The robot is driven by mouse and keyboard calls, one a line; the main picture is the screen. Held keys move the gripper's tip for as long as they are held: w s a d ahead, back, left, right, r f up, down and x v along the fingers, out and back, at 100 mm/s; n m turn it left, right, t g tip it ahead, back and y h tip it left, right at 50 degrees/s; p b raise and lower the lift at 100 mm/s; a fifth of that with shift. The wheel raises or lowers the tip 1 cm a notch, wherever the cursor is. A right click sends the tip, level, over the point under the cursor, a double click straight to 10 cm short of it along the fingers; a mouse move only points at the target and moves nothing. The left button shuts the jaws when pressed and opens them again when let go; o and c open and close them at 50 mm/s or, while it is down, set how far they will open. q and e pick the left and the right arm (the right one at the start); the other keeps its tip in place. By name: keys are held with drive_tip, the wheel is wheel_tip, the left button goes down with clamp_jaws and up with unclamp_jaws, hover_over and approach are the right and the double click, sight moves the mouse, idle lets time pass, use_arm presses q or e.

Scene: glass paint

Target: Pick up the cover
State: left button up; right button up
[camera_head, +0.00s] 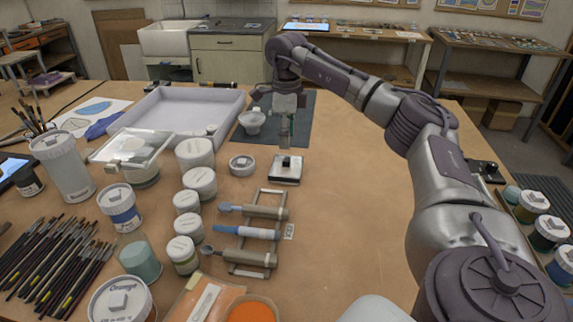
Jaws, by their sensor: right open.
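A low square white-and-silver piece with a black knob on top (287,168) sits on the brown table, and it looks like the cover. A clear square lid with a pale handle (130,148) rests over a jar farther left, so I cannot be sure which is meant. My right gripper (285,138) points down above the far side of the black-knobbed piece, apart from it. It is open, and its fingers are small in this view. My left gripper is not in view.
A small round white lidded pot (242,164) stands left of the black-knobbed piece. A rack with tools (256,228) lies in front. White paint jars (199,182) line up to the left. The table's right side (350,200) is clear.

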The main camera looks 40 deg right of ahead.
sight(287, 159)
wheel_tip(287, 159, down, 2)
drive_tip(key=shift+w+d+f, duration=0.1)
drive_tip(key=shift+d+f, duration=0.05)
drive_tip(key=shift+f, duration=0.05)
drive_tip(key=shift+f+p, duration=0.35)
drive_tip(key=shift+f, duration=0.2)
wheel_tip(287, 159, down, 4)
drive_tip(key=shift+r+p, duration=0.25)
drive_tip(key=shift+p, duration=0.3)
drive_tip(key=shift+w+f, duration=0.1)
drive_tip(key=shift+f, duration=0.4)
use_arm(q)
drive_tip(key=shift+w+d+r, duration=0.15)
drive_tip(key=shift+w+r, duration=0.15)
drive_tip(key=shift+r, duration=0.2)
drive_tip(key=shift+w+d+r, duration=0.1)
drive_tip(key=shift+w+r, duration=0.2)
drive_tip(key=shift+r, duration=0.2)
use_arm(e)
drive_tip(key=shift+r, duration=0.1)
drive_tip(key=shift+c, duration=1.4)
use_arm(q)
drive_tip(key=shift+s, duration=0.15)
use_arm(e)
clamp_jaws()
